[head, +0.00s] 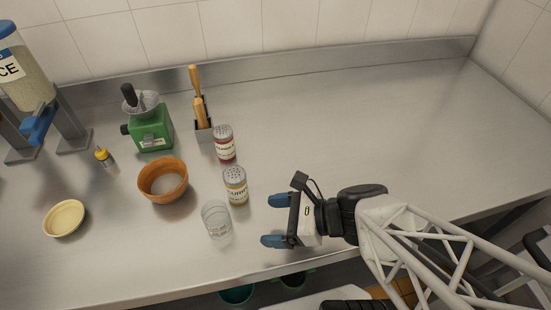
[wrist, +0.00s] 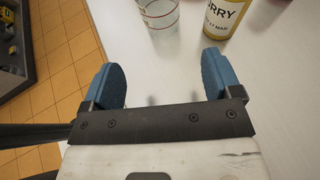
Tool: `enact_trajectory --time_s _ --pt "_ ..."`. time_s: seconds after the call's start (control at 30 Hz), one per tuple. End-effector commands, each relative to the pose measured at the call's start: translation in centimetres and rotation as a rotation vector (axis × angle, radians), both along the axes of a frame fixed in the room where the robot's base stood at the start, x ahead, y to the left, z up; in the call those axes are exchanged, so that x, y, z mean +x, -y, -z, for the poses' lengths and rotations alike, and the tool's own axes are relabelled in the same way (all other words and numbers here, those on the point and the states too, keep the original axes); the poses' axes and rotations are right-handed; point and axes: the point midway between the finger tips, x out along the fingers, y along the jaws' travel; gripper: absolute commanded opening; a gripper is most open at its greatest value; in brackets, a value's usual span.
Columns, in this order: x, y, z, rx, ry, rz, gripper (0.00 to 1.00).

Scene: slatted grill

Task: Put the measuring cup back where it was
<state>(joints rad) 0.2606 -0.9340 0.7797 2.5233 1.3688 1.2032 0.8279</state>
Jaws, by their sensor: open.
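The measuring cup (head: 217,220) is a clear cup with faint markings, upright on the steel counter near its front edge. It also shows in the wrist view (wrist: 158,14), at the top, cut off by the frame and ahead of the gap between my fingers. My gripper (head: 269,220) is open and empty, with blue fingertips pointing left toward the cup. A clear gap lies between the fingertips and the cup. In the wrist view my gripper (wrist: 161,80) has its two blue fingers spread wide.
A curry shaker (head: 236,187) stands close behind the cup, with a red-labelled shaker (head: 224,146) behind it. An orange bowl (head: 163,181), a cream bowl (head: 64,218), a green grinder (head: 151,130) and a utensil holder (head: 203,130) stand around. The counter's right side (head: 390,120) is clear.

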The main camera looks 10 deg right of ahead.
Motion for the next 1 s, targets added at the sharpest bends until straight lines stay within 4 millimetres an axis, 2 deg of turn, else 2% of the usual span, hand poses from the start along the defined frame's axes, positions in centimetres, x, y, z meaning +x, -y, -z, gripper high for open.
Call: enact_trajectory --time_s 0.27,0.47,0.77,1.0 --pt "-0.5 0.1 -1.2 -0.160 0.093 -0.151 0.84" --pt "-0.9 1.1 -2.9 -0.408 0.251 -0.402 0.84" --pt "0.0 4.5 -6.8 -0.817 0.532 -0.860 0.84" --pt "2.1 7.8 -11.1 -1.116 0.736 -1.239 0.84"
